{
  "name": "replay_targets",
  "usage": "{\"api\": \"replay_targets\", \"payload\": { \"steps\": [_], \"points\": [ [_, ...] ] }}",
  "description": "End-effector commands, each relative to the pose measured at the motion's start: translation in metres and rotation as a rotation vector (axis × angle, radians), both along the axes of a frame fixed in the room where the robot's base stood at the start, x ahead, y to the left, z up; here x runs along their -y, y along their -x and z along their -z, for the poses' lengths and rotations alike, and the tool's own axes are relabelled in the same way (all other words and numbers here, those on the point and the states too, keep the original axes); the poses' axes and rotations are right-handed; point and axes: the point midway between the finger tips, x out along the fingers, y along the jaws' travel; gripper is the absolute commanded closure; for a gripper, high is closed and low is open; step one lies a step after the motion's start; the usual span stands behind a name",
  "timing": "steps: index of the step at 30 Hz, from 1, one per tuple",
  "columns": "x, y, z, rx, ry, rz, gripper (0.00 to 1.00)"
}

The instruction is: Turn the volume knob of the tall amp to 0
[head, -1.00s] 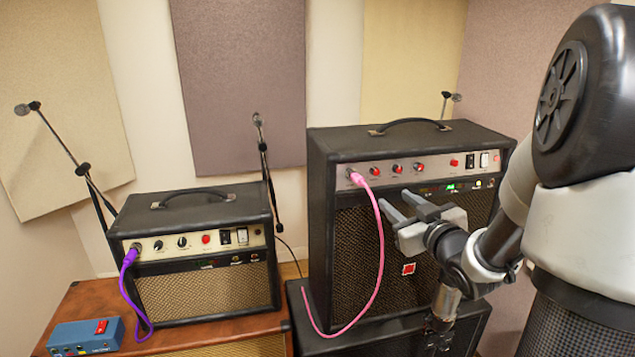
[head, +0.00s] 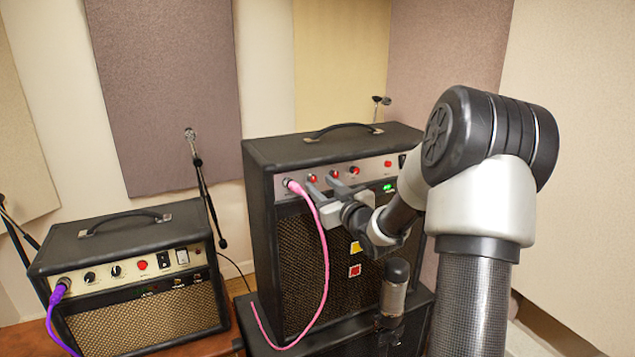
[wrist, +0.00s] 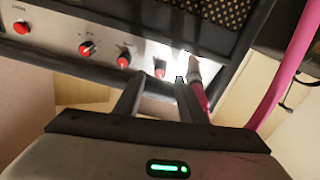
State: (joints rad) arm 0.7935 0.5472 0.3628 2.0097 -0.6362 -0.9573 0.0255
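The tall amp (head: 300,260) stands right of centre in the head view, with a row of red-capped knobs on its silver top panel. My gripper (head: 323,180) is at the left part of that panel, with its two fingers apart. In the wrist view, a red-capped knob (wrist: 160,71) near the cable plug appears between the tips of my open gripper (wrist: 160,80). I cannot tell whether the fingers touch it. More knobs (wrist: 123,60) (wrist: 87,48) line up to the left there. The knob labels and settings are too small to read.
A pink cable (head: 325,250) is plugged in at the panel's left end; its plug (wrist: 200,82) is close beside one finger in the wrist view. A smaller amp (head: 130,280) with a purple cable (head: 55,310) stands at the left. A microphone stand (head: 203,185) stands behind, between the amps.

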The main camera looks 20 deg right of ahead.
Motion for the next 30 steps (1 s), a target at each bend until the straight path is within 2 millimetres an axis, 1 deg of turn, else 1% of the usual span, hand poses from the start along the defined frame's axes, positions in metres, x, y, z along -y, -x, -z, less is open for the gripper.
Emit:
{"api": "replay_targets", "payload": {
  "steps": [1,3,6,10,17,21,23,24,30],
  "points": [
    [-0.001,-0.008,-0.001,0.002,0.000,-0.002,0.63],
    [-0.001,-0.017,0.000,0.001,0.000,-0.002,0.63],
    [-0.002,-0.025,0.000,0.001,-0.001,-0.001,0.63],
    [-0.001,-0.029,0.000,0.001,0.000,0.000,0.63],
    [-0.001,-0.029,0.000,0.000,0.000,0.000,0.63],
    [-0.001,-0.029,0.000,0.000,0.000,0.000,0.87],
    [-0.001,-0.029,0.000,0.000,0.000,0.000,0.97],
    [-0.001,-0.029,0.000,0.000,0.000,0.000,1.00],
    [-0.001,-0.029,0.001,0.001,0.011,-0.002,1.00]
  ]
}}
